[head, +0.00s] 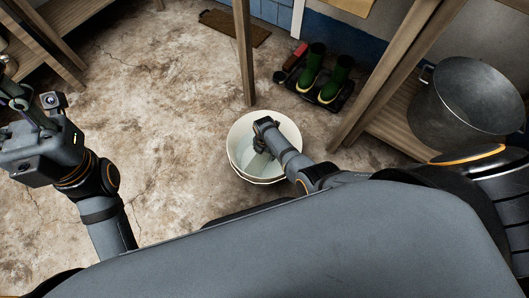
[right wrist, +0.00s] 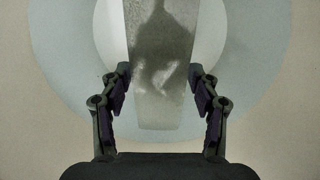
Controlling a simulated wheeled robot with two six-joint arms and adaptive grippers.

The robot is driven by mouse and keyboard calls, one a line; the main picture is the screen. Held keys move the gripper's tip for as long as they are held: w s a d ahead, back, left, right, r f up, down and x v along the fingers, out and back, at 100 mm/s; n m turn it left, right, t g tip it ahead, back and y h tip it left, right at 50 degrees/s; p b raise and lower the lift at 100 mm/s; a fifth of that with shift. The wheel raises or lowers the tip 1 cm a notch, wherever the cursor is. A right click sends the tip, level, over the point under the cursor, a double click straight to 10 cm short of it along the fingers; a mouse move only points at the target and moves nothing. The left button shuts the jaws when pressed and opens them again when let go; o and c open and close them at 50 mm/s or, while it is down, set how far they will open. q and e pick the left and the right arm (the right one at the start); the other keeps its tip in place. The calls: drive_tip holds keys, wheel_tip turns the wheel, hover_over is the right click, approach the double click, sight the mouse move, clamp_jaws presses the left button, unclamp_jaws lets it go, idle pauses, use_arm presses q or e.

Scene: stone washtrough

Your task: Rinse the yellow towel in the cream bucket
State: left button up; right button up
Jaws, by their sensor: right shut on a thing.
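The cream bucket (head: 238,170) stands on the floor in the middle of the head view, with pale water in it. Its inner wall (right wrist: 28,150) surrounds the water in the right wrist view. My right gripper (head: 262,150) points down into the bucket. In the right wrist view, my right gripper (right wrist: 160,72) is shut on a hanging strip of cloth, the towel (right wrist: 158,105), which looks grey rather than yellow here. The towel cannot be made out in the head view. My left gripper (head: 12,98) is at the left edge, partly cut off, away from the bucket.
Green boots (head: 325,76) stand on a dark tray behind the bucket, right of a wooden post (head: 244,55). A large metal tub (head: 465,100) sits on a wooden shelf at the right. A brown mat (head: 235,27) lies at the back. The floor left of the bucket is clear.

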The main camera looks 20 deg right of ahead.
drive_tip(key=shift+f+b, duration=0.85)
drive_tip(key=shift+f, duration=0.2)
drive_tip(key=shift+r, duration=0.1)
